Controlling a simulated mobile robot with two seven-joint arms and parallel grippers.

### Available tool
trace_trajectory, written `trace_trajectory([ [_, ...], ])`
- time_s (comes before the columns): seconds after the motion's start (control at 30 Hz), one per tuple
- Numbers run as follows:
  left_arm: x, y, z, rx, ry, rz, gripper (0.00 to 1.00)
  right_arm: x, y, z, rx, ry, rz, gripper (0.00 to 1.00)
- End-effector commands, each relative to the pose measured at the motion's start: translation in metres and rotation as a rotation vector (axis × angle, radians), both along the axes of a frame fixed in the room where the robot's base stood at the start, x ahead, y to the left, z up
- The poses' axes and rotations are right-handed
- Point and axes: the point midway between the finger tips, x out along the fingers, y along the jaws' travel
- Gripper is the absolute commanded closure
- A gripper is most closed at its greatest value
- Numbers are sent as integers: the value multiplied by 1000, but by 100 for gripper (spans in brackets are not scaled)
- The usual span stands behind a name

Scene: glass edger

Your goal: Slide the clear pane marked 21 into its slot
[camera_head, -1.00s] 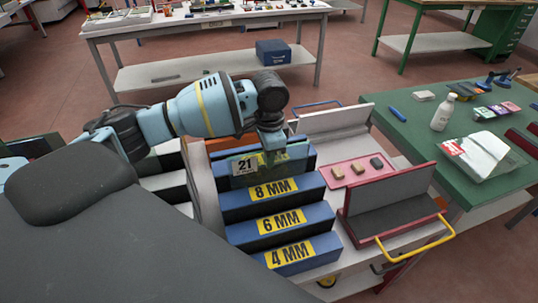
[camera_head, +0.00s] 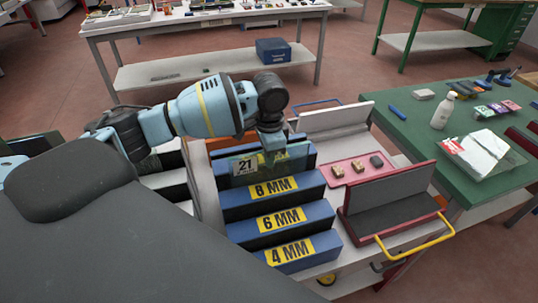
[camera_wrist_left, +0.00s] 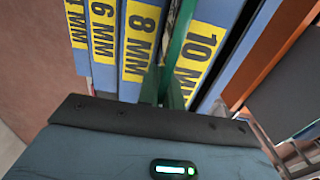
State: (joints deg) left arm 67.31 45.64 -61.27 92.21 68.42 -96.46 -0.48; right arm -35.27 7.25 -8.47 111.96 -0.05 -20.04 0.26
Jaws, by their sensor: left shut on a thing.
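The clear pane marked 21 (camera_head: 243,166) is greenish, with a white label on its face. My left gripper (camera_head: 271,152) is shut on its upper part and holds it roughly upright at the blue slotted rack (camera_head: 243,211). In the left wrist view the pane (camera_wrist_left: 181,42) shows edge-on as a green strip between the 8 MM label (camera_wrist_left: 141,42) and the 10 MM label (camera_wrist_left: 196,60). The pane's lower edge is hidden in the head view, so I cannot tell how deep it sits. My right gripper is not in view.
The 6 MM (camera_head: 281,219) and 4 MM (camera_head: 290,250) steps lie nearer. To the right are a pink tray (camera_head: 371,178) with small blocks, a red-framed grey stand (camera_head: 390,202) and a yellow handle (camera_head: 420,245). A green table (camera_head: 410,133) holds a bottle (camera_head: 443,111).

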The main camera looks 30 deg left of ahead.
Motion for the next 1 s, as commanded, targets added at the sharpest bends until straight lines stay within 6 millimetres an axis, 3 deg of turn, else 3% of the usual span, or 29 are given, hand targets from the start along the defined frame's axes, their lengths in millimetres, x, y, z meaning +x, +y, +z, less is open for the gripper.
trace_trajectory([
  [0.07,1,0,2,-2,-5,0,100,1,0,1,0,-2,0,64],
  [0.1,1,0,2,-2,-5,0,89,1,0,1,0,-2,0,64],
  [0.27,1,0,1,-1,-3,0,68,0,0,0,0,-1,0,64],
  [0.63,0,0,4,1,1,0,67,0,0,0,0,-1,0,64],
  [1.0,0,-1,60,-2,-4,0,67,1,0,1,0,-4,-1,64],
])
